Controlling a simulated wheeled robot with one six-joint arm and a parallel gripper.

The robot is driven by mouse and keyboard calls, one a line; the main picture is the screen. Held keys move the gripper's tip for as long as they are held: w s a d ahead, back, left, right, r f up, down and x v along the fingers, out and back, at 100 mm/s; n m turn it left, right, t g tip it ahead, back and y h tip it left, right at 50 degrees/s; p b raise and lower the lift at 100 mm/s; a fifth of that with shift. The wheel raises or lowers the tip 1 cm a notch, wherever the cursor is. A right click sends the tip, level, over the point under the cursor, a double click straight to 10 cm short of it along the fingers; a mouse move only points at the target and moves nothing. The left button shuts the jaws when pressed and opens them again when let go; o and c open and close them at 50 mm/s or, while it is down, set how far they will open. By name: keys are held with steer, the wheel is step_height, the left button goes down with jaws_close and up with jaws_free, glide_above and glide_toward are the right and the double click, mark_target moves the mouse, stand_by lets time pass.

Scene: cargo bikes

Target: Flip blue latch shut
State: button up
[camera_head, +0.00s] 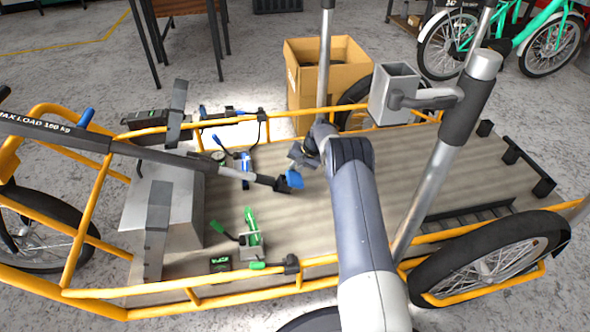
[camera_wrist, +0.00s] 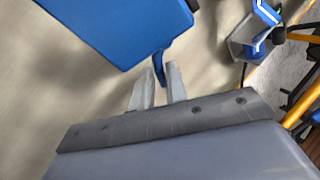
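My gripper (camera_wrist: 160,75) is low over the bike's cargo bed, and its two fingers stand a narrow gap apart. A blue piece (camera_wrist: 110,25) with a flat broad face is just beyond the fingertips in the wrist view. Its thin blue tab reaches in between the fingertips; whether they press on it I cannot tell. The blue piece also shows in the head view (camera_head: 294,179), under my gripper at the end of a dark rod. A second blue latch on a grey base (camera_wrist: 250,32) is at the wrist view's upper right and on the bed in the head view (camera_head: 246,163).
Green clamps (camera_head: 251,226) stand at the near side of the bed. A long grey bar (camera_head: 110,145) crosses above the bed from the left. A metal pole (camera_head: 440,160) rises right of my arm. A cardboard box (camera_head: 330,75) stands behind the bike's yellow rail.

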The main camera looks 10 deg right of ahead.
jaws_close()
steer(key=shift+n, duration=0.3)
steer(key=n+b, duration=0.1)
steer(key=a+n+b, duration=0.1)
steer(key=n+b, duration=0.1)
steer(key=shift+w+y, duration=0.3)
steer(key=shift+w, duration=0.05)
steer(key=n, duration=0.1)
steer(key=n+b, duration=0.1)
steer(key=n, duration=0.1)
steer(key=shift+w+a+r+y+b, duration=0.15)
steer(key=shift+a+r+y+b, duration=0.15)
steer(key=shift+a+r+b, duration=0.1)
steer(key=n, duration=0.2)
steer(key=a+n, duration=0.1)
steer(key=shift+r+n+y+b, duration=0.3)
steer(key=shift+r, duration=0.05)
steer(key=n, duration=0.2)
steer(key=shift+a+r+n, duration=0.2)
steer(key=shift+a+n, duration=0.2)
steer(key=n, duration=0.3)
steer(key=s+a+n+g, duration=0.1)
steer(key=n, duration=0.2)
steer(key=s+a+r+n+g+y, duration=0.1)
steer(key=n, duration=0.2)
steer(key=shift+s, duration=0.2)
steer(key=shift+n, duration=0.4)
